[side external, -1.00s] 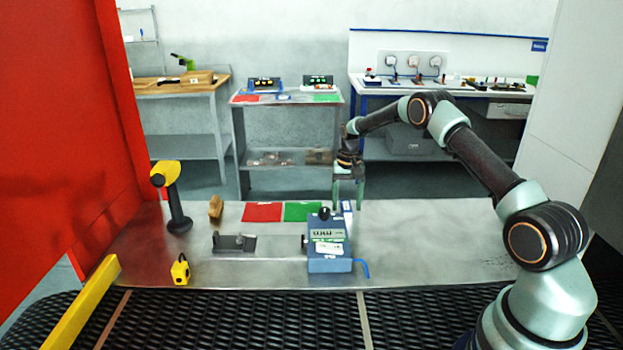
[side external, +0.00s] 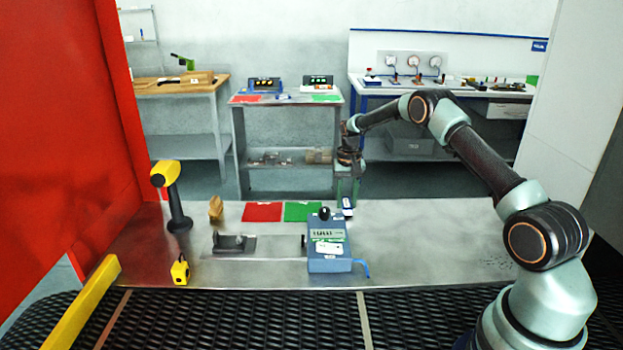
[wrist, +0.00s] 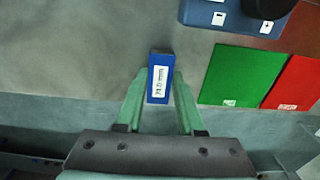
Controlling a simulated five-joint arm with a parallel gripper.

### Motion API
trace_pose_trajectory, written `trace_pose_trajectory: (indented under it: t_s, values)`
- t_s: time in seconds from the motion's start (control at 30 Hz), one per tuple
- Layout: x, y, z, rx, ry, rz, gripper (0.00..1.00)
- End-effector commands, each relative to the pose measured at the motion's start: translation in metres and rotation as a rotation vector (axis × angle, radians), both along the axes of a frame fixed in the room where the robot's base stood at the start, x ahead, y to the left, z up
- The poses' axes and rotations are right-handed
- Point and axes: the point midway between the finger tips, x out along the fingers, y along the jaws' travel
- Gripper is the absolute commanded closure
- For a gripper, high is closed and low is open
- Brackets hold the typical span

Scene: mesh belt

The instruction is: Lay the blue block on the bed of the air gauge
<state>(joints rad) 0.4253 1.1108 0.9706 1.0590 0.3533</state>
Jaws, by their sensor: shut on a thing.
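The blue block (side external: 347,206) with a white printed label stands near the back edge of the metal table. My gripper (side external: 347,199) is shut on it, pointing down. In the wrist view the block (wrist: 152,84) sits between the green fingers of my gripper (wrist: 160,76). I cannot tell whether the block touches the table. The air gauge (side external: 329,263) is a blue box with a display and black knob, in front of the block. Its blue body also shows at the top of the wrist view (wrist: 205,14). A dark grey fixture (side external: 235,243) lies left of it.
Red (side external: 262,212) and green (side external: 302,212) mats lie left of the block. The table (side external: 430,240) is clear to the right. A mesh belt (side external: 250,320) runs in front.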

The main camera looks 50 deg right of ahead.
Motion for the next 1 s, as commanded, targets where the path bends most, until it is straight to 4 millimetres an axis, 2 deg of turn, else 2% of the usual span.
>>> trace_pose_trajectory:
  t_s: [0.17, 0.5, 0.7, 0.83, 1.0]
  values:
    - [0.001, -0.001, 0.027, -0.003, -0.006, 0.0, 1.0]
    - [0.001, -0.001, 0.117, -0.003, -0.008, 0.0, 1.0]
    - [0.001, 0.0, 0.16, -0.002, -0.005, 0.0, 1.0]
    - [0.001, 0.0, 0.179, -0.002, -0.004, 0.0, 1.0]
    - [0.002, 0.007, 0.191, -0.001, -0.001, 0.042, 1.0]
